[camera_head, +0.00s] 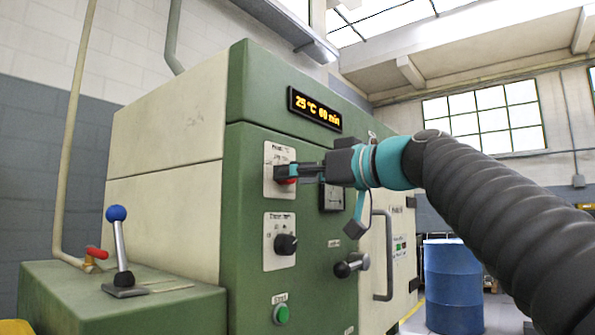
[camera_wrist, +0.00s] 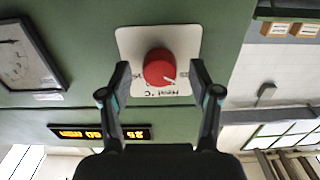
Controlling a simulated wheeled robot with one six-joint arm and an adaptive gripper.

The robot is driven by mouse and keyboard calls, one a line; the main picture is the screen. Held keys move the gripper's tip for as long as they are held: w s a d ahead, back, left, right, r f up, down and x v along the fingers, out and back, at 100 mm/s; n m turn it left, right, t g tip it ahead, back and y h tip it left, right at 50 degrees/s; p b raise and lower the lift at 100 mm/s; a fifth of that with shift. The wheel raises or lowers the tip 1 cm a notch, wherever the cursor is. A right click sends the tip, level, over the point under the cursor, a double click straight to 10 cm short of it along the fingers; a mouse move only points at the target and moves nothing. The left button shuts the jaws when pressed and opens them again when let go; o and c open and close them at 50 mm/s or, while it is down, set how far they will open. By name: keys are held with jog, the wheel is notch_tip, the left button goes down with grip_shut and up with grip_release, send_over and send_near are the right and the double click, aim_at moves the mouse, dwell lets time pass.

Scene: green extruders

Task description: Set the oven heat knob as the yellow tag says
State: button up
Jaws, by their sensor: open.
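The heat knob (camera_wrist: 159,70) is red with a white pointer line, on a white plate (camera_wrist: 128,42) marked "Heat °C" in the wrist view, where the picture is upside down. In the head view the knob (camera_head: 288,181) is mostly hidden behind my gripper (camera_head: 284,173). My gripper is open, its fingers at either side of the knob, with gaps visible in the wrist view. I cannot tell how far the fingertips overlap the knob in depth. The oven display (camera_head: 314,109) shows 25 °C and a minutes figure. I see no yellow tag.
Below on the green oven front are a black timer knob (camera_head: 286,244), a green button (camera_head: 281,314) and a black-ended lever (camera_head: 351,265). A door handle (camera_head: 382,255) and a blue drum (camera_head: 453,287) are at right. A blue-balled lever (camera_head: 119,245) stands at left.

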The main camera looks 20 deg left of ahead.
jog(key=shift+a, duration=0.25)
jog(key=shift+w, duration=0.1)
